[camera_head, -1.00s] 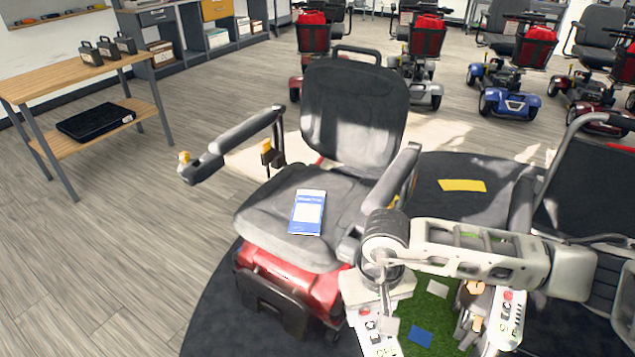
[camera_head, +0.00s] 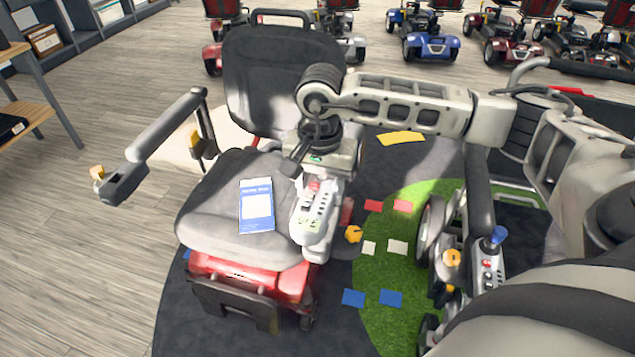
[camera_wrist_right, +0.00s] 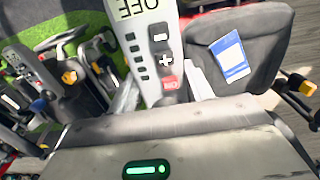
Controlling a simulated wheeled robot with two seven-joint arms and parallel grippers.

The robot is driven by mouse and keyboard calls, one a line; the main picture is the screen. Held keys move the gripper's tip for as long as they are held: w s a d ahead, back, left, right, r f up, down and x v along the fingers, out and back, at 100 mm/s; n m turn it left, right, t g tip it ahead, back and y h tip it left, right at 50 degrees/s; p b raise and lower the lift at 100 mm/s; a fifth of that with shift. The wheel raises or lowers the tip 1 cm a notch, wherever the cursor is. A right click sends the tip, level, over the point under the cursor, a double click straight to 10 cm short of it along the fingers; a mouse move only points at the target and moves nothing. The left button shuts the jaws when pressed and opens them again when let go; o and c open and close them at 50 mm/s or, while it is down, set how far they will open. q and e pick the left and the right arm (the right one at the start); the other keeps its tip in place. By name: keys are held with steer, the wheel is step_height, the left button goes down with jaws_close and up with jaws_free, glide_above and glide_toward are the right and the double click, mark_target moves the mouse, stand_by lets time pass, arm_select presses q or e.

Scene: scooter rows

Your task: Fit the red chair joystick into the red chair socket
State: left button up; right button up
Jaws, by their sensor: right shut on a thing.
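The red chair (camera_head: 250,285) has a dark seat and red base. My right gripper (camera_head: 316,172) is shut on a pale control unit with a red button and an "OFF" label, apparently the red chair joystick (camera_head: 312,222). The unit hangs by the chair's right-side armrest, which it and the gripper mostly hide. In the right wrist view the fingers (camera_wrist_right: 163,95) close on the joystick's panel (camera_wrist_right: 140,45). A black bracket (camera_head: 125,185) with a yellow knob ends the left-side armrest; I cannot tell whether it is the socket. Another yellow knob (camera_head: 353,234) shows beside the unit. My left gripper is not in view.
A blue-and-white booklet (camera_head: 257,205) lies on the seat. Another chair's joystick (camera_head: 490,262) with a blue knob stands at right. A wooden bench (camera_head: 28,112) is at the left edge. Scooters (camera_head: 430,45) line the back.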

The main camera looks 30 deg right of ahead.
steer(key=shift+f+b, duration=1)
steer(key=shift+f, duration=0.75)
steer(key=shift+f+b, duration=0.4)
steer(key=shift+f, duration=0.25)
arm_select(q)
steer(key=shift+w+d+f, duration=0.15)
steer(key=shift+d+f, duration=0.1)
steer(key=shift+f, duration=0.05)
arm_select(e)
steer(key=shift+w+f, duration=0.1)
steer(key=shift+a, duration=0.1)
